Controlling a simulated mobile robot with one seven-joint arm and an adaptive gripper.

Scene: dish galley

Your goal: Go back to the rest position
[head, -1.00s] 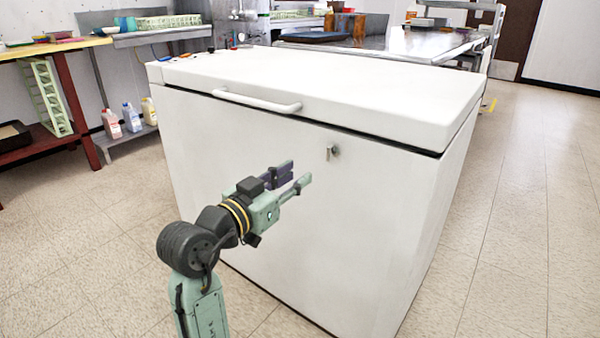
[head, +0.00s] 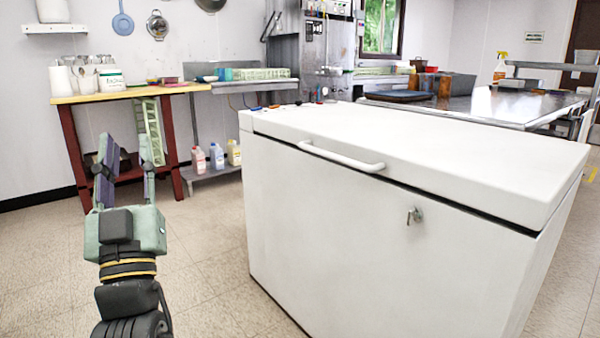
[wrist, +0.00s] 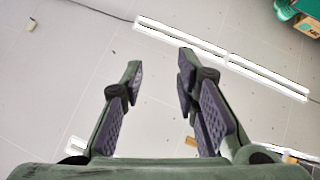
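My gripper (head: 126,160) is raised at the left of the head view with its fingers pointing up. The fingers stand apart with nothing between them. In the wrist view the gripper (wrist: 158,72) also shows open, with dark ridged pads and an empty gap. It is clear of the white chest freezer (head: 330,225), which stands to its right with its lid closed.
A wood-topped table with red legs (head: 75,150) stands behind my gripper, with a green rack (head: 150,130) under it. Bottles (head: 216,156) stand on a low shelf. A steel table (head: 480,105) is behind the freezer. Open floor (head: 200,270) lies left of the freezer.

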